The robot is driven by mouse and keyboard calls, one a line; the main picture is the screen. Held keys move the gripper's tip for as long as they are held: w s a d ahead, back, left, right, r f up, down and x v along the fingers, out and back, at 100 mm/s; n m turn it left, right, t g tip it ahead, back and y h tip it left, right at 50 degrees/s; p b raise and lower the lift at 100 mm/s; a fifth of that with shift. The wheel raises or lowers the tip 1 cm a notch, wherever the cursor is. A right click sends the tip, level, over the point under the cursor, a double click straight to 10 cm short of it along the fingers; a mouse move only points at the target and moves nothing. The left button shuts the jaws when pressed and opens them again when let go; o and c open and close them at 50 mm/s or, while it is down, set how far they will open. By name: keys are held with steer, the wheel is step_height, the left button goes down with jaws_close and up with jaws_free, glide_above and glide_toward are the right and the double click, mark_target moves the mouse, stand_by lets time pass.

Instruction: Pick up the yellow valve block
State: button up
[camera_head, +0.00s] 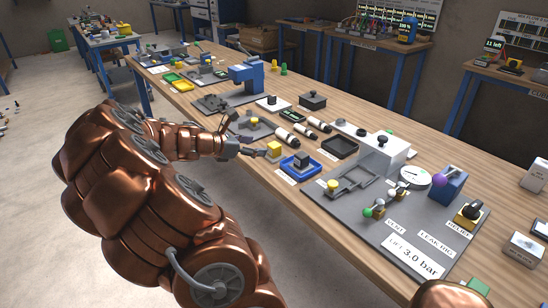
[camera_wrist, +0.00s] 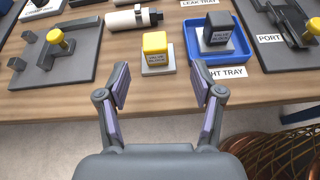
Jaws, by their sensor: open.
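The yellow valve block (camera_wrist: 155,44) stands on a small grey base on the wooden table, with a label on its front. It also shows in the head view (camera_head: 274,148), just right of my gripper (camera_head: 250,146). In the wrist view my gripper (camera_wrist: 161,84) is open, its two fingers wide apart and empty. The block sits beyond the fingertips, between their lines and slightly left of centre. I see no contact between fingers and block.
A blue tray (camera_wrist: 246,55) holding a dark valve block (camera_wrist: 218,28) is close on the right. A white-and-black cylinder (camera_wrist: 130,19) lies behind left. A grey fixture plate (camera_wrist: 85,45) is on the left. The table's front edge (camera_wrist: 60,104) runs beneath the fingers.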

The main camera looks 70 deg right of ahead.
mark_target(272, 145)
steer(key=shift+d+f+n, duration=0.3)
steer(key=shift+d+f, duration=0.05)
steer(key=shift+d, duration=0.25)
steer(key=shift+s+d+f, duration=0.1)
steer(key=shift+d+f, duration=0.05)
steer(key=shift+d, duration=0.35)
steer(key=shift+p+x, duration=0.3)
steer(key=shift+x, duration=3.2)
steer(key=shift+s, duration=0.1)
jaws_close()
